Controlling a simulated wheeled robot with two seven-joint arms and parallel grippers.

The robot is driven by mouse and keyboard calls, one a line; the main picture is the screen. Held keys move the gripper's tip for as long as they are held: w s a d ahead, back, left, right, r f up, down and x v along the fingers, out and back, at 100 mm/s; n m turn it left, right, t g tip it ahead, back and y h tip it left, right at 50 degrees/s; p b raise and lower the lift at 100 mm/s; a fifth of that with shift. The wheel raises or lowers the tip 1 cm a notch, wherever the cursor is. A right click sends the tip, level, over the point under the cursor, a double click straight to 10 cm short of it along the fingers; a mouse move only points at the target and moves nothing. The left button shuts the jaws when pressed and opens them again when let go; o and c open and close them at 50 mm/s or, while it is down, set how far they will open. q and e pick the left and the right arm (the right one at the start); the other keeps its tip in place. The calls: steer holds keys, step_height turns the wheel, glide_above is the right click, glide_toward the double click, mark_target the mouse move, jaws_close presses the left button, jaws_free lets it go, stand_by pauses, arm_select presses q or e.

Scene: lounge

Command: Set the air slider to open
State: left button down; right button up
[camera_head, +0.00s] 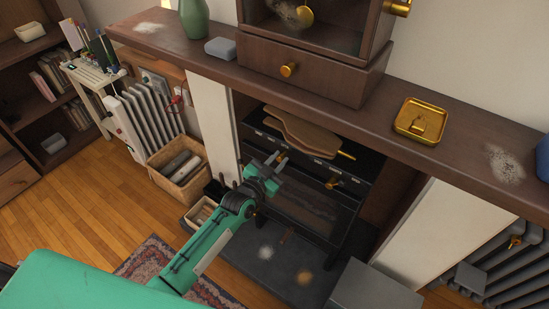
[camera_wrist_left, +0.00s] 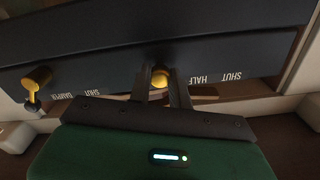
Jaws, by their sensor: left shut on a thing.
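The dark stove (camera_head: 318,207) stands in the fireplace. Its front panel (camera_wrist_left: 95,60) shows upside down in the left wrist view, with the words HALF and SHUT to the right. The brass air slider knob (camera_wrist_left: 160,77) is between the fingers of my left gripper (camera_wrist_left: 162,88), which is shut on it. The knob is to the left of HALF in that view; any marking behind the fingers is hidden. In the head view my left gripper (camera_head: 277,160) reaches the stove's upper front and mostly covers the knob. My right gripper is not in view.
Another brass knob (camera_wrist_left: 37,78), by the word DAMPER, is left in the wrist view. Wooden boards (camera_head: 302,132) lie on the stove top. The mantel shelf (camera_head: 350,112) overhangs it. A wicker basket (camera_head: 179,187) stands left; a grey box (camera_head: 372,288) stands in front.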

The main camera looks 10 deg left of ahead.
arm_select(q)
steer(key=c, duration=1.3)
jaws_free()
steer(key=shift+s+d, duration=0.1)
steer(key=shift+d, duration=0.1)
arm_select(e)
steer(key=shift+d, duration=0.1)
arm_select(q)
steer(key=shift+o, duration=0.2)
steer(key=shift+a, duration=0.1)
steer(key=shift+s+f, duration=0.1)
steer(key=shift+s, duration=0.2)
steer(key=b+v, duration=0.1)
steer(key=v, duration=1.2)
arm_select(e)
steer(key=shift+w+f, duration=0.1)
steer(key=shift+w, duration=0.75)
arm_select(q)
steer(key=shift+s, duration=0.1)
